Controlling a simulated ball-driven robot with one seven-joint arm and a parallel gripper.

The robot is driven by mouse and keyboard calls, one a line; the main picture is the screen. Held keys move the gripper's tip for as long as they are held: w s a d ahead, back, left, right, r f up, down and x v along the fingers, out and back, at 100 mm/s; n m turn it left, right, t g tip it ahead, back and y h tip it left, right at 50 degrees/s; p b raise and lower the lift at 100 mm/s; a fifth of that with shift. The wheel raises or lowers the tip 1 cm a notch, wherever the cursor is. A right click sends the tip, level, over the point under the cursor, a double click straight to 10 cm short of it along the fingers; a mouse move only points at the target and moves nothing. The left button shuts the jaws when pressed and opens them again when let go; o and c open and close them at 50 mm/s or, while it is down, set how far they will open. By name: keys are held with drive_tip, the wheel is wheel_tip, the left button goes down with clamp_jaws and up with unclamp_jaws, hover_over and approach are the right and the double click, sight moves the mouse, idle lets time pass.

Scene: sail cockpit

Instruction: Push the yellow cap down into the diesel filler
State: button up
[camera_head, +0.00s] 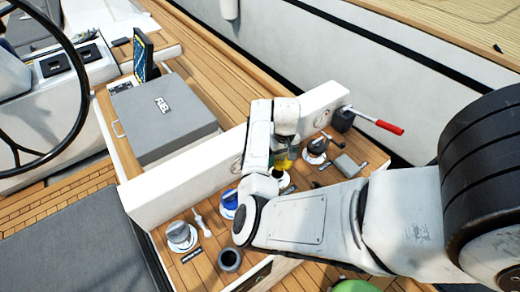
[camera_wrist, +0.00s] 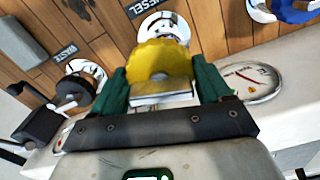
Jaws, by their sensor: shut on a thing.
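The yellow cap (camera_wrist: 158,60) is between the green fingers of my gripper (camera_wrist: 160,78) in the wrist view, and the gripper is shut on it. The diesel filler (camera_wrist: 165,24) is a chrome ring in the wooden deck beside the DIESEL label (camera_wrist: 142,6). The cap overlaps the filler's near part in that view, so I cannot tell whether it is seated or held above. In the head view only a little of the yellow cap (camera_head: 281,163) shows below my gripper (camera_head: 285,152); my arm hides much of the filler.
A waste filler (camera_wrist: 84,74) with a black cap stands left of the diesel filler in the wrist view. A blue cap (camera_wrist: 284,9) is at right, and a round gauge (camera_wrist: 250,80) is on the white wall. A red-handled lever (camera_head: 388,127) and a FUEL box (camera_head: 165,125) are nearby.

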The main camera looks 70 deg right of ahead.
sight(279, 163)
drive_tip(key=shift+w+f, duration=0.15)
drive_tip(key=shift+w, duration=0.35)
drive_tip(key=shift+f+b, duration=2)
drive_tip(key=shift+f, duration=0.8)
drive_tip(key=shift+s+r+p, duration=0.1)
drive_tip(key=shift+p, duration=0.6)
drive_tip(key=shift+f+b, duration=0.4)
drive_tip(key=shift+f, duration=0.25)
drive_tip(key=o, duration=0.9)
wheel_tip(279, 163, up, 3)
drive_tip(key=p, duration=0.3)
drive_tip(key=shift+r, duration=4.05)
